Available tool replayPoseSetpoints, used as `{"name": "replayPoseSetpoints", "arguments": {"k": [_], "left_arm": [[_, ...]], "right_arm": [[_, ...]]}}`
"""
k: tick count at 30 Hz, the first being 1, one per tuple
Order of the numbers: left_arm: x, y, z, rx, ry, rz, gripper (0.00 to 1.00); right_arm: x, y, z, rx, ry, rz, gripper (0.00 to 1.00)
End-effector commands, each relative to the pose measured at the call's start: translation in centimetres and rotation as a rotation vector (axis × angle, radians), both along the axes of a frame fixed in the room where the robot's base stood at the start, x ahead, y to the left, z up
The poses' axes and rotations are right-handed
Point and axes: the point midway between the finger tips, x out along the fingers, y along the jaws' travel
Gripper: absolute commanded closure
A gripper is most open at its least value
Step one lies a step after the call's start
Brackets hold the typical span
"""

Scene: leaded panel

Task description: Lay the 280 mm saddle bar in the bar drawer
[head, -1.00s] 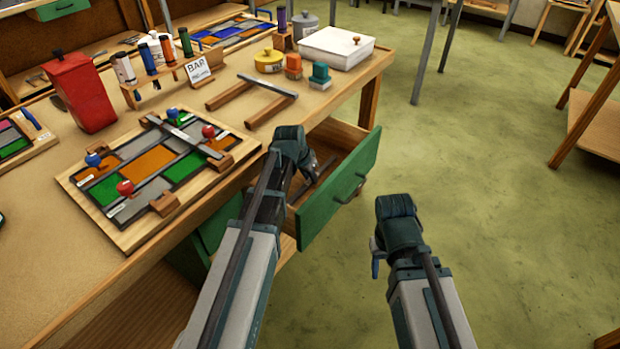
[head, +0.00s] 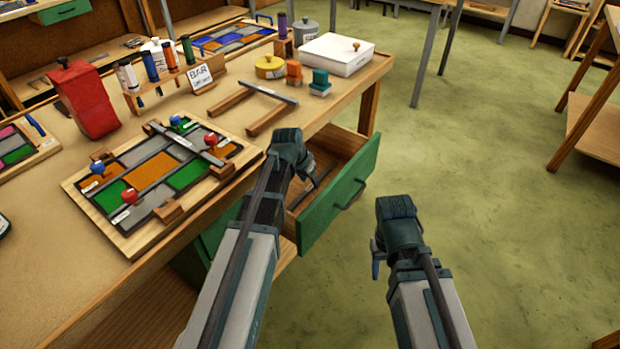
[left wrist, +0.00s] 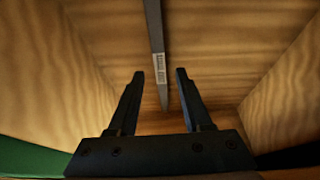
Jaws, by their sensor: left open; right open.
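The bar drawer (head: 338,213) is pulled out from the bench, with a green front and a wooden inside. In the left wrist view, a dark slim bar (left wrist: 154,45) with a pale label lies over the drawer's wooden floor (left wrist: 105,40); its near end shows between and beyond my fingertips. I cannot read its length. My left gripper (left wrist: 160,75) is open, apart from the bar on both sides. In the head view the left gripper (head: 308,178) reaches over the drawer and partly hides its inside. My right gripper (head: 376,262) is open and empty, over the floor right of the drawer.
Another dark bar (head: 270,92) lies across two wooden rests on the bench. A leaded panel (head: 150,170) with a bar across it and coloured knobs lies left of my left arm. A red container (head: 88,100), a BAR sign (head: 202,77) and a white box (head: 337,54) stand behind.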

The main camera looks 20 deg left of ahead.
Motion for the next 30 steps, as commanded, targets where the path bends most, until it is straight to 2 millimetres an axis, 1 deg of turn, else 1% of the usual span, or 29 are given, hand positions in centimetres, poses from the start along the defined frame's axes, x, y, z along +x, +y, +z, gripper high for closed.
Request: {"name": "replayPoseSetpoints", "arguments": {"k": [1,12,15,20,30], "left_arm": [[-0.4,0.1,1.4,0.0,0.0,0.0,0.5],[-2.6,0.9,7.1,0.0,0.0,0.001,0.5],[-3.1,1.1,8.3,0.0,0.0,0.001,0.5],[-3.5,1.2,9.1,0.0,0.0,0.0,0.5],[-3.5,1.3,9.0,0.0,0.0,0.0,0.5]], "right_arm": [[0.0,0.0,1.4,0.0,0.0,0.0,0.5],[0.0,0.0,7.1,0.0,0.0,0.0,0.5],[0.0,0.0,8.3,0.0,0.0,0.0,0.5],[0.0,0.0,9.1,0.0,0.0,0.0,0.5],[0.0,0.0,9.0,0.0,0.0,0.0,0.5]]}}
